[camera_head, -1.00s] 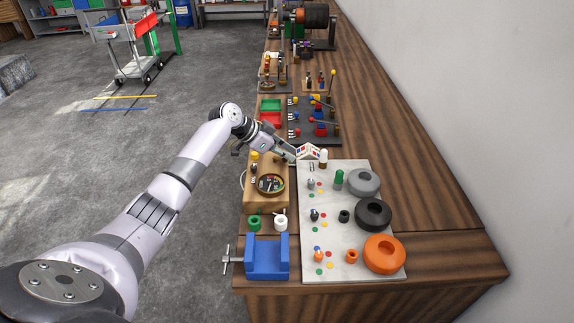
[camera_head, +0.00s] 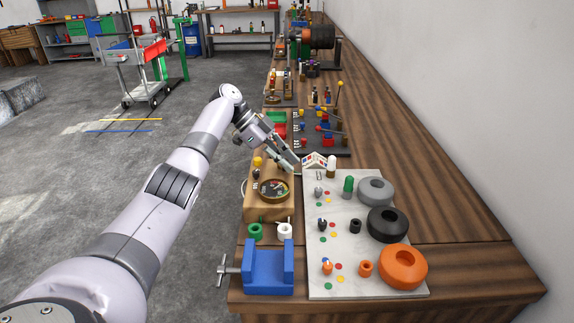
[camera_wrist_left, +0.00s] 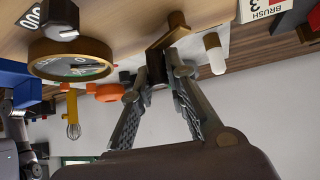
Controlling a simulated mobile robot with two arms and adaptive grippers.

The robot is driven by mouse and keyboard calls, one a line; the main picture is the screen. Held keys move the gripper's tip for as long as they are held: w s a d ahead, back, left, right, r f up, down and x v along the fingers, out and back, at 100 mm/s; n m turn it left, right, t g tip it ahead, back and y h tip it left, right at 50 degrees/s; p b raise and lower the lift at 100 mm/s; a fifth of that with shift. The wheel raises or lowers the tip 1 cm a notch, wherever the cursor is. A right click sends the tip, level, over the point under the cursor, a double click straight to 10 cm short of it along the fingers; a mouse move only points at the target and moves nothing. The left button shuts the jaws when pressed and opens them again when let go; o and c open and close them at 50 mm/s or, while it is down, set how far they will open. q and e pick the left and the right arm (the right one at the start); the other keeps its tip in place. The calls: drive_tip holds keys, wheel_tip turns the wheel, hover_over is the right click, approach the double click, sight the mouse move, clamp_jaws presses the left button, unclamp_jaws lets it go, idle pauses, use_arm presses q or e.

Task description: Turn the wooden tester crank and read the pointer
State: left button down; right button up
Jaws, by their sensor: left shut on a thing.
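The wooden tester (camera_head: 262,208) stands at the left edge of the bench, with a round brass-rimmed dial (camera_head: 273,190) on top. The dial also shows in the left wrist view (camera_wrist_left: 70,62), at a steep slant; I cannot read the pointer. A brass crank arm (camera_wrist_left: 172,36) with a brown knob shows in the left wrist view beside the tester's side. My left gripper (camera_wrist_left: 160,76) is shut on the crank's handle, mostly hidden between the fingertips. In the head view, the left gripper (camera_head: 295,167) is behind the dial and hides the crank. My right gripper is not in view.
A pale board (camera_head: 340,272) lies right of the tester, carrying an orange ring (camera_head: 403,267), a black ring (camera_head: 387,225), a grey ring (camera_head: 375,191) and small parts. A blue cradle (camera_head: 268,272) stands in front. Bare bench lies to the right (camera_head: 450,215).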

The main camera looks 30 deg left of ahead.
use_arm(q)
drive_tip(key=shift+s+a+f, duration=0.1)
drive_tip(key=shift+f, duration=0.1)
drive_tip(key=c, duration=1.6)
unclamp_jaws()
drive_tip(key=shift+a, duration=0.1)
drive_tip(key=shift+o, duration=0.2)
drive_tip(key=shift+r, duration=0.1)
drive_tip(key=v, duration=0.7)
drive_tip(key=shift+a+r, duration=0.15)
